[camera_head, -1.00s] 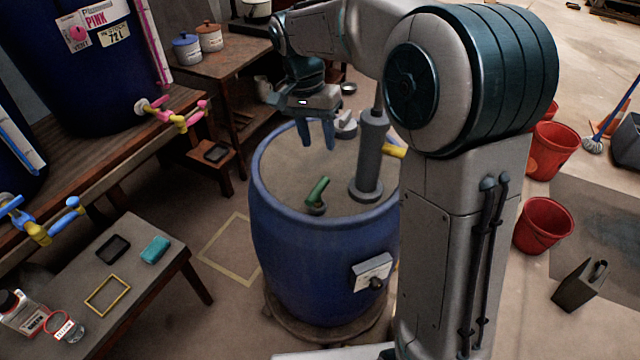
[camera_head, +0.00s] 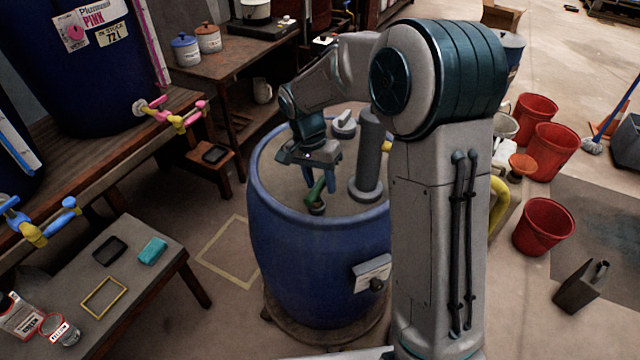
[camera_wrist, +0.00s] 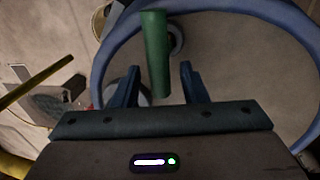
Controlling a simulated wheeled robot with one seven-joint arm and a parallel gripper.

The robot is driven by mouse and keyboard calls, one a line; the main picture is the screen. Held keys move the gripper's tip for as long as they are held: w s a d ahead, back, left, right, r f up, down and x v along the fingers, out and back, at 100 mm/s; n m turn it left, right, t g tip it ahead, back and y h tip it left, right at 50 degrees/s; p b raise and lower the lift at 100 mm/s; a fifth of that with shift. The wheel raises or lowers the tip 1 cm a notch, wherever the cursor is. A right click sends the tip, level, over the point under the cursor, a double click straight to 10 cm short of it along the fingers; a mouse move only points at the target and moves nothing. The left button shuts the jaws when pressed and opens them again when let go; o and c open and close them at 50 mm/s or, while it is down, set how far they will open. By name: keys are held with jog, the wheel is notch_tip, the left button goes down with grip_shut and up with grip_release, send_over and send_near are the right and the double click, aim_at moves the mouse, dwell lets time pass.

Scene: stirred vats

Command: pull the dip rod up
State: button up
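The dip rod's green handle (camera_head: 315,189) stands slightly tilted in a small dark socket on the lid of the blue vat (camera_head: 310,255). In the wrist view the green handle (camera_wrist: 155,50) reaches into the gap between my two blue fingers. My gripper (camera_head: 320,182) is low over the lid, beside and partly behind the handle. It is open, with a finger on each side of the handle in the wrist view (camera_wrist: 160,78), and bare space shows between handle and fingers. The rod below the lid is hidden.
A grey upright cylinder (camera_head: 370,150) stands on the lid just right of my gripper. A grey fitting (camera_head: 343,124) lies behind it. A low table (camera_head: 130,285) stands at left, and red buckets (camera_head: 543,227) stand at right.

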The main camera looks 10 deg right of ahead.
jog(key=shift+s+d+f, duration=0.1)
jog(key=shift+f, duration=0.5)
grip_shut()
notch_tip(320, 180, up, 31)
jog(key=p, duration=1.7)
jog(key=shift+f+p, duration=0.15)
jog(key=shift+p, duration=0.25)
grip_release()
